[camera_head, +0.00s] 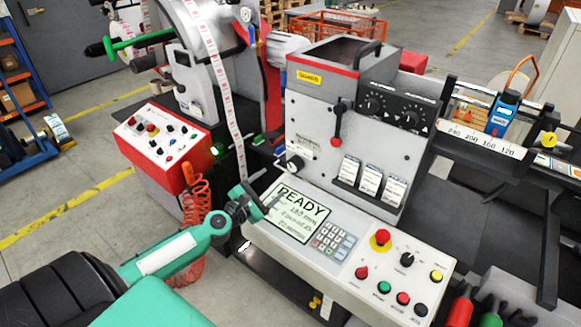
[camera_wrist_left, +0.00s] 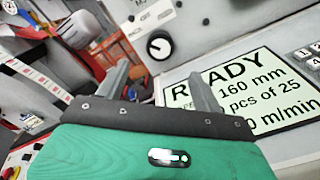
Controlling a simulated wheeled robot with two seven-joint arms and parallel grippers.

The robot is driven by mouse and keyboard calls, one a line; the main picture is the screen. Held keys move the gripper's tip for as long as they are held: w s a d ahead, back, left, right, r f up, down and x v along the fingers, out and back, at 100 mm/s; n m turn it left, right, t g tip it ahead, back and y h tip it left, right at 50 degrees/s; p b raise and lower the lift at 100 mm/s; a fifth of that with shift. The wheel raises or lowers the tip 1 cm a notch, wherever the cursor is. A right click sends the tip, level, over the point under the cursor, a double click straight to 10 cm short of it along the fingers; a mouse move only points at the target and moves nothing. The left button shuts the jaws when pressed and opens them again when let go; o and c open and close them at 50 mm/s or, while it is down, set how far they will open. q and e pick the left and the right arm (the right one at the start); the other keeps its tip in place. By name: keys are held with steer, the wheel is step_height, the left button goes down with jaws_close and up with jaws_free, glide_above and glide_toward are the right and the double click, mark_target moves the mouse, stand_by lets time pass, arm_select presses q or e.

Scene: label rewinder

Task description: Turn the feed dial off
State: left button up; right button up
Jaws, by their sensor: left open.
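A black dial with a white pointer mark (camera_wrist_left: 158,45) sits on the machine's pale front plate, ahead of my left gripper in the left wrist view. In the head view this dial (camera_head: 295,163) is left of the label packs, just above the READY screen. Its lettering is too small or cut off to read, so I cannot tell if it is the feed dial. My left gripper (camera_head: 262,194) is open and empty, near the screen's left edge, below and left of the dial and apart from it. The fingers also show in the left wrist view (camera_wrist_left: 159,75). My right gripper is out of view.
Two more black dials (camera_head: 371,105) (camera_head: 409,119) sit on the upper black panel, beside a red-knobbed lever (camera_head: 337,140). The READY screen (camera_head: 298,212) and a button panel with another black knob (camera_head: 406,259) lie below. A label strip (camera_head: 222,95) hangs close to my left gripper.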

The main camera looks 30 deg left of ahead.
mark_target(292, 167)
arm_select(q)
steer(key=w, duration=0.7)
steer(key=w+p, duration=0.1)
steer(key=w, duration=0.2)
steer(key=shift+w+d, duration=0.25)
steer(key=shift+d, duration=0.15)
steer(key=c, duration=1)
